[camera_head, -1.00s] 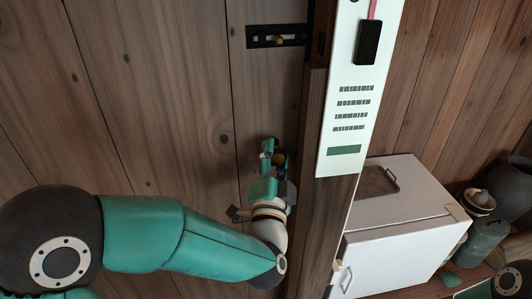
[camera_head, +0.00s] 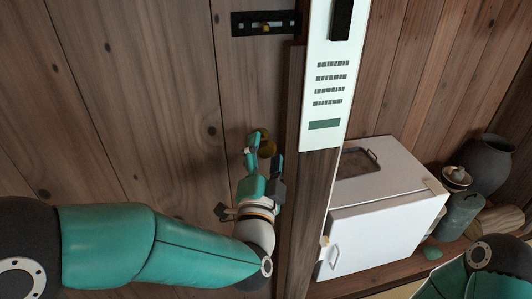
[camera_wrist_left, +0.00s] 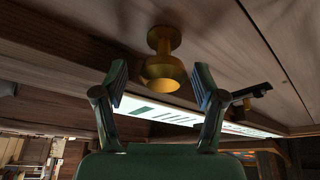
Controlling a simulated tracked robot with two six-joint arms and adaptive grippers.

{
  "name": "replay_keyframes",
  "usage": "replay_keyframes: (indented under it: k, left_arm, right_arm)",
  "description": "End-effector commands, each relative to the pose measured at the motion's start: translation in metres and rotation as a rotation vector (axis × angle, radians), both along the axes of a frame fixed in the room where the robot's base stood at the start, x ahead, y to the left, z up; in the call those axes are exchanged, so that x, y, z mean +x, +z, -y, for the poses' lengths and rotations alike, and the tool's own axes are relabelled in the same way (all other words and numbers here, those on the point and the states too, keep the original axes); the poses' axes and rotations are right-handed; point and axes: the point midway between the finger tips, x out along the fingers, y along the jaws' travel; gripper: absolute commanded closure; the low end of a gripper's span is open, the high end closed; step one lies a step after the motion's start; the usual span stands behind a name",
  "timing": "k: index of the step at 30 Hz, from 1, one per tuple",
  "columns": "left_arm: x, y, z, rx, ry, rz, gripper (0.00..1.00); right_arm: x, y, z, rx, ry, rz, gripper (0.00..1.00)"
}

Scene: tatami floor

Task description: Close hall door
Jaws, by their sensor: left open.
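The hall door (camera_head: 130,100) is a brown plank panel filling the left of the head view, beside a dark upright post (camera_head: 292,180). A round brass knob (camera_head: 266,146) sticks out from it. My left gripper (camera_head: 265,160) is open at the knob, its fingers pointing toward it. In the left wrist view, the knob (camera_wrist_left: 163,72) stands beyond the open, empty fingertips (camera_wrist_left: 160,84), roughly centred between them. I cannot tell whether a finger touches it. A black latch plate (camera_head: 245,24) with a small brass knob sits higher on the door. My right gripper is out of view.
A white notice panel (camera_head: 327,85) hangs on the post. Right of it, a white box (camera_head: 385,205) with a handle stands on a wooden shelf (camera_head: 375,277). A dark pot (camera_head: 490,165) and green canister (camera_head: 460,215) stand farther right. My right arm shows at lower right.

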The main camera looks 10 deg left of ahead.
Motion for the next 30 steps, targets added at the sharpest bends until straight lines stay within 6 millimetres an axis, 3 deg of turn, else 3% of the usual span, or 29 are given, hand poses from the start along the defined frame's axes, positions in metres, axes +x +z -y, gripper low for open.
replay_keyframes:
  k: [8,21,30]
  left_arm:
    - [-0.011,-0.002,0.000,0.000,0.001,0.001,0.30]
    - [-0.068,-0.017,0.002,0.000,-0.003,-0.001,0.30]
    - [-0.072,-0.018,0.001,-0.001,-0.001,-0.001,0.30]
  right_arm:
    - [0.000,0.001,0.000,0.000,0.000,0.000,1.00]
    - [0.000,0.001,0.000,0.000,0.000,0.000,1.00]
    - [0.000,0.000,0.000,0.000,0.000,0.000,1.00]
